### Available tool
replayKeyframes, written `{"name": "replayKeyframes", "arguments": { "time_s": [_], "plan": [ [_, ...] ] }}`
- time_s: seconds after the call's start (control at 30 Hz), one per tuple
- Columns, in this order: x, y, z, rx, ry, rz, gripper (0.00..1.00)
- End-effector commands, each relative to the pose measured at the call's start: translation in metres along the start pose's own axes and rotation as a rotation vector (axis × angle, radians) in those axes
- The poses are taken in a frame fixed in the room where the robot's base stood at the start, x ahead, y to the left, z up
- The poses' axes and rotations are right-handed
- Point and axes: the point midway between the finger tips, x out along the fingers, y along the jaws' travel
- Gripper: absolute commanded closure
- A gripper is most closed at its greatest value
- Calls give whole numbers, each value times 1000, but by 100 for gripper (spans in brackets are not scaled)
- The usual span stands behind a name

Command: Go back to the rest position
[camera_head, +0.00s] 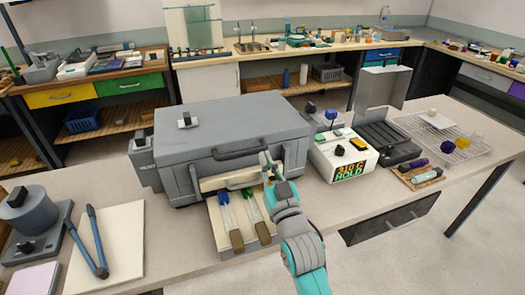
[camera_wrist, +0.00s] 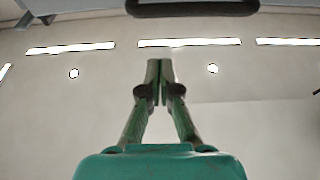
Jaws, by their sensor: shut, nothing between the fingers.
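My gripper (camera_head: 266,160) is in front of the grey box furnace (camera_head: 230,130), close to its front handle. In the wrist view my gripper (camera_wrist: 160,66) points up toward the ceiling, its fingers together with nothing between them. My teal and grey arm reaches up from the bottom of the head view. Below and left of the gripper, glass rods (camera_head: 229,214) with blue and green ends lie on a pale tray (camera_head: 221,240) in front of the furnace. My gripper and arm hide part of the furnace front.
Right of the furnace stands a white controller (camera_head: 343,153) reading "HOLD", then a dark open-lidded device (camera_head: 385,138) and a wire rack (camera_head: 470,150). At left lie blue-grey tongs (camera_head: 97,245) on a cream sheet (camera_head: 125,235). The floor at lower right is clear.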

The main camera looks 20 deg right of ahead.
Motion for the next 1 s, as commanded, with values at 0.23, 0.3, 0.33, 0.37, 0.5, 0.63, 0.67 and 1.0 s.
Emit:
{"name": "replayKeyframes", "arguments": {
  "time_s": [0.23, 0.3, 0.33, 0.37, 0.5, 0.63, 0.67, 1.0],
  "plan": [
    [-33, 0, 8, 0, -2, 0, 100],
    [-39, 0, 9, 0, -1, 0, 100],
    [-41, 0, 9, 0, 0, 0, 100],
    [-42, 0, 9, 0, 0, 0, 100],
    [-46, 0, 9, 0, 1, 0, 100],
    [-48, 0, 11, 0, -3, 0, 100],
    [-50, 0, 13, 0, -6, 0, 100],
    [-136, 0, 61, 0, -114, 0, 100]
  ]
}}
